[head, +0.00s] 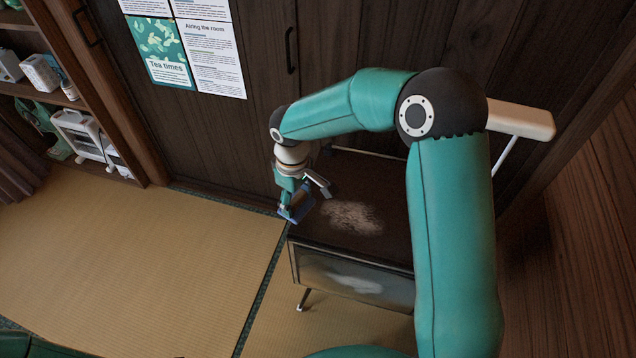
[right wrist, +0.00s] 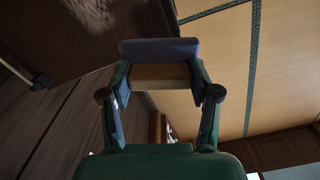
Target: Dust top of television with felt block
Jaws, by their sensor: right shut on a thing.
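The television (head: 380,234) is a dark brown cabinet on thin legs, with a grey screen (head: 350,278) facing the front. A pale dusty patch (head: 352,217) lies on the middle of its top. My right gripper (head: 299,203) is at the left edge of the top, left of the dust. It is shut on the felt block (head: 296,211), which looks blue-grey in the head view. In the right wrist view the block (right wrist: 160,50) shows a dark blue-grey part and a tan part between the fingers. I cannot tell whether it touches the top. My left gripper is not in view.
Dark wooden doors (head: 240,130) with posters (head: 190,50) stand behind the television. A shelf (head: 75,100) with white items is at the left. A pale rod-like item (head: 520,120) shows behind my right arm. The tatami floor (head: 140,260) at the left is clear.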

